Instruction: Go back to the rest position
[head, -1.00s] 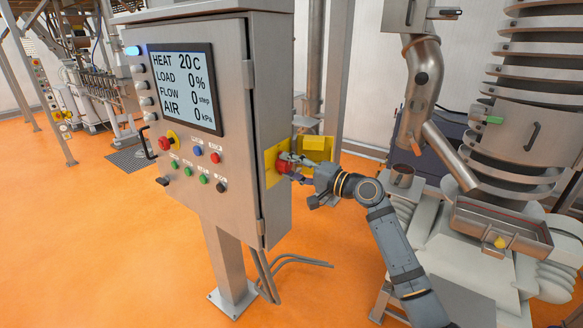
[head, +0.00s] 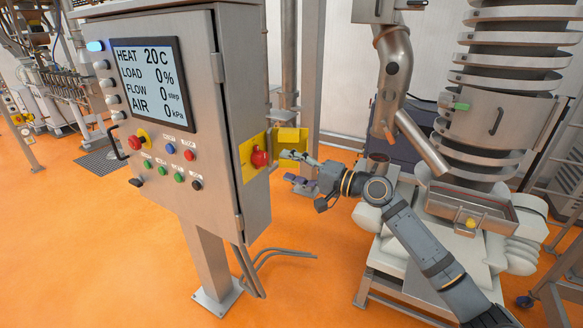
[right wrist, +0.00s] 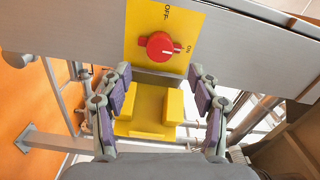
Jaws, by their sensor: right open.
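My right gripper (head: 297,168) is open and empty, just right of the control cabinet (head: 232,130). A red rotary switch (head: 259,158) sits on a yellow plate (head: 248,172) on the cabinet's side. The gripper is apart from the switch, with a gap between them. In the right wrist view the red switch (right wrist: 160,46) lies ahead, between and beyond the open fingers (right wrist: 158,100). Its plate (right wrist: 180,15) bears the marks OFF and ON, and the knob's pointer is toward ON. My left gripper is not in view.
A yellow bracket (head: 291,140) juts out by the switch, and it lies between the fingers in the right wrist view (right wrist: 150,115). The cabinet's screen (head: 155,83) reads HEAT 20 C. A machine with a metal tray (head: 470,206) stands at right. Orange floor is open in front.

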